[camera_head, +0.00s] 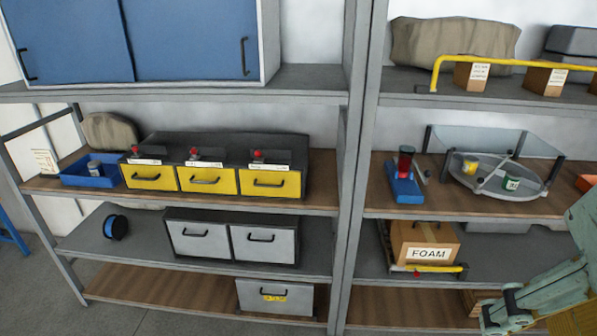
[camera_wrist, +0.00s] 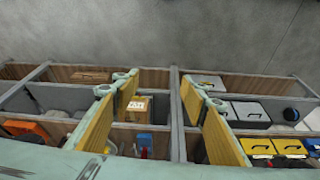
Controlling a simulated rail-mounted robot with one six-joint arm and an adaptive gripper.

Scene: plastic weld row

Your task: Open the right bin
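Two light grey bins with dark handles sit side by side in a dark housing on the shelf below the yellow drawers. The right bin (camera_head: 262,244) is shut, like the left bin (camera_head: 199,240). The wrist view shows the shelves upside down; there the right bin is partly behind a finger and the left bin (camera_wrist: 250,114) is clearer. My gripper (camera_wrist: 157,79) is open and empty, its two yellow-padded fingers wide apart and well away from the bins. In the head view my green arm is at the lower right.
Yellow drawers (camera_head: 208,180) sit above the grey bins, and a grey box (camera_head: 275,298) is below. A shelf upright (camera_head: 350,200) separates them from the FOAM box (camera_head: 425,243) and its yellow bar. A blue spool (camera_head: 115,228) is left of the bins. Floor in front looks clear.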

